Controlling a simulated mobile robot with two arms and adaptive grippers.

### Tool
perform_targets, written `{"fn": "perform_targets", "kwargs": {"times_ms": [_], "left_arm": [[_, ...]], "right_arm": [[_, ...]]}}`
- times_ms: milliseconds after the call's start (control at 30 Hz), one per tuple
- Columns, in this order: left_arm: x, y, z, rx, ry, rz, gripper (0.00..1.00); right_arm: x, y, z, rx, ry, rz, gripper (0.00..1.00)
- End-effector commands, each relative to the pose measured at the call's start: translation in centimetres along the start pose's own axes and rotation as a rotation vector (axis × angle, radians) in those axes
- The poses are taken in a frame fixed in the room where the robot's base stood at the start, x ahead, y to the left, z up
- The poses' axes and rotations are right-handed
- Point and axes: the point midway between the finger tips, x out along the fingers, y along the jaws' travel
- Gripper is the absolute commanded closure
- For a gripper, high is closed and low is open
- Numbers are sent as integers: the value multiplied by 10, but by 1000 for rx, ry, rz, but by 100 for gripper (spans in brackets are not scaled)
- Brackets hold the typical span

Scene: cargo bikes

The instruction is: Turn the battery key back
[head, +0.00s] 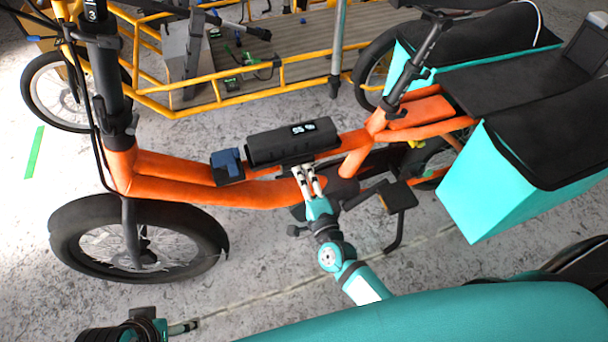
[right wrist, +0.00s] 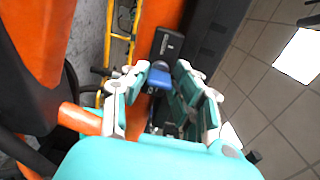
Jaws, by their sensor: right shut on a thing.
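The black battery (head: 292,143) sits on the orange frame of the cargo bike (head: 190,190), with a small lit display on top. My right gripper (head: 303,170) reaches up to the battery's near lower side and is shut on the battery key.
A blue block (head: 227,166) sits on the frame just left of the battery. A teal cargo bag (head: 475,195) hangs at the right rear. The front wheel (head: 140,240) is at the left. A yellow cargo bike (head: 290,75) stands behind. Floor in front is mostly clear.

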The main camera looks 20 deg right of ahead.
Motion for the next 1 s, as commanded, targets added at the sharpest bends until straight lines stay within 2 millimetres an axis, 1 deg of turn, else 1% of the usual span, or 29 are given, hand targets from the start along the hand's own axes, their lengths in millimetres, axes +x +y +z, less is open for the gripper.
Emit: {"fn": "perform_targets", "kwargs": {"times_ms": [533,567,700,733,1000], "left_arm": [[-2,0,-1,0,3,0,16],[-2,0,-1,0,3,0,16],[-2,0,-1,0,3,0,16],[-2,0,-1,0,3,0,16],[-2,0,-2,0,3,1,16]], "right_arm": [[0,1,1,-26,-1,1,100],[0,1,1,-26,-1,1,73],[0,0,1,-26,-1,1,55],[0,0,1,-26,-1,1,52],[-1,1,0,-25,0,1,52]]}}
